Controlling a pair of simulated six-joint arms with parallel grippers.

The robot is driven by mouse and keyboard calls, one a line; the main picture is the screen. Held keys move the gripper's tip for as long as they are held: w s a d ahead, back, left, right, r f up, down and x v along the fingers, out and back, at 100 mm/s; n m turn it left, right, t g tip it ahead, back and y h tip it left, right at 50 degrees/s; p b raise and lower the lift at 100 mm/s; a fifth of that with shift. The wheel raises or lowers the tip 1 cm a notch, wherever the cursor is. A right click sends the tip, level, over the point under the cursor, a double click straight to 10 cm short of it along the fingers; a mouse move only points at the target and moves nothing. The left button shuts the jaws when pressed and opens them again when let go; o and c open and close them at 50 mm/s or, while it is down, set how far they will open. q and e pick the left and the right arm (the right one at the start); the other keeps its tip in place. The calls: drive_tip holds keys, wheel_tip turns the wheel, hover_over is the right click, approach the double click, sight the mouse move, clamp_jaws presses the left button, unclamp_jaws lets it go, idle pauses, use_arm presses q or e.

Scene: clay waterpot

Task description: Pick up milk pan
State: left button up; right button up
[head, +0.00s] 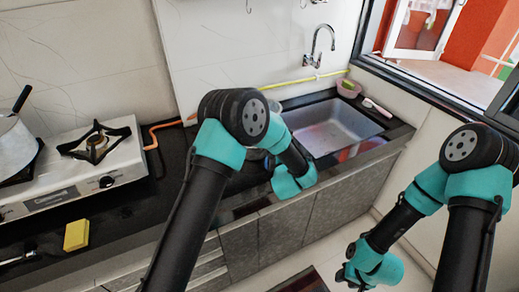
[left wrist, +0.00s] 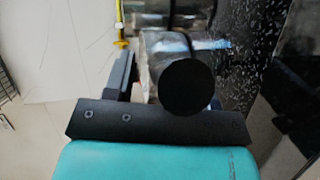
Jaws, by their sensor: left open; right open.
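A light grey pan (head: 15,145) with a black handle stands on the stove at the left edge of the head view, partly cut off; I take it as the milk pan. My left arm reaches over the counter beside the sink. Its gripper is hidden behind the arm in the head view. In the left wrist view my left gripper (left wrist: 150,85) is open, with a round black disc and a shiny metallic thing in front of it; I cannot tell what these are. My right gripper (head: 350,277) is open and low at the bottom right, away from the counter and pan.
The gas stove (head: 75,165) fills the left of the counter. A yellow sponge (head: 76,235) lies in front of it. The sink (head: 335,128) with a tap (head: 322,48) is at the back right. A pinkish bowl (head: 348,88) stands at its far corner. Dark counter between stove and arm is mostly clear.

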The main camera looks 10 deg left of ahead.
use_arm(q)
drive_tip(key=shift+c, duration=0.3)
clamp_jaws()
drive_tip(key=shift+r, duration=0.1)
drive_tip(key=shift+r, duration=0.8)
wheel_tip(320, 180, up, 2)
drive_tip(key=shift+r, duration=0.1)
drive_tip(key=s+a+f+v, duration=0.1)
drive_tip(key=a+f+v, duration=0.1)
drive_tip(key=v, duration=1.3)
drive_tip(key=shift+s, duration=0.35)
